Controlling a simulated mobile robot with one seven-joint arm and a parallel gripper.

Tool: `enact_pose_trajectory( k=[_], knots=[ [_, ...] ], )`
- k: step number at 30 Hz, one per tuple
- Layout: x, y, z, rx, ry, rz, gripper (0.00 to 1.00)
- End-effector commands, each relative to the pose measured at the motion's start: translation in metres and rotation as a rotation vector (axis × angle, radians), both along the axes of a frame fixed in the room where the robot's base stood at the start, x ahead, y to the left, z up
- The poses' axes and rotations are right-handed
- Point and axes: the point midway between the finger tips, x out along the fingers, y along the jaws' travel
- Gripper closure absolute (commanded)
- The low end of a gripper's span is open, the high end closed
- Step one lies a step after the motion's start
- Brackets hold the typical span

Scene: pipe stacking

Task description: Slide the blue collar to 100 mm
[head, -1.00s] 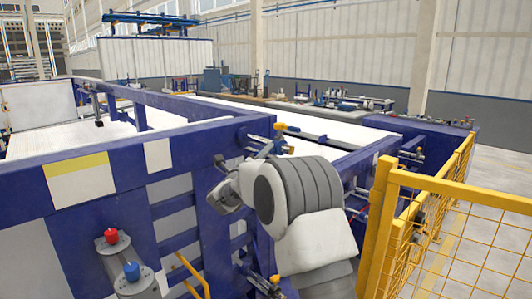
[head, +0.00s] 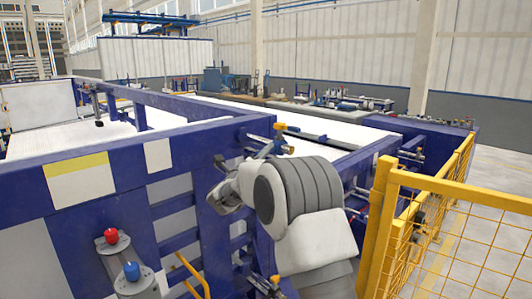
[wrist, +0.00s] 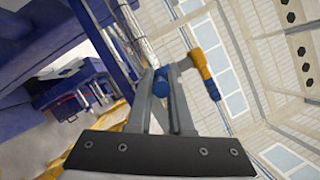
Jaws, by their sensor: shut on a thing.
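My gripper (wrist: 160,92) has its two grey fingers closed in on a small blue round piece (wrist: 161,82), which looks like the blue collar. The fingers hide part of its sides, and no scale marking is readable. In the head view my gripper (head: 222,190) is at the left end of my white and grey wrist, in front of the blue frame. The piece in its jaws cannot be made out there.
A yellow and blue handle (head: 279,140) is just above my wrist. A yellow mesh fence (head: 440,200) stands close on the right.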

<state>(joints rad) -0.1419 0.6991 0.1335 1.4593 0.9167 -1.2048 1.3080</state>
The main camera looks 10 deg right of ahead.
Motion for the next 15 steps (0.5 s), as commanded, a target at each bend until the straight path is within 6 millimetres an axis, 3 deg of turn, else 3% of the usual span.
enact_pose_trajectory(
  k=[15],
  knots=[
    [0.038, 0.026, -0.001, -0.001, -0.002, 0.003, 1.0]
  ],
)
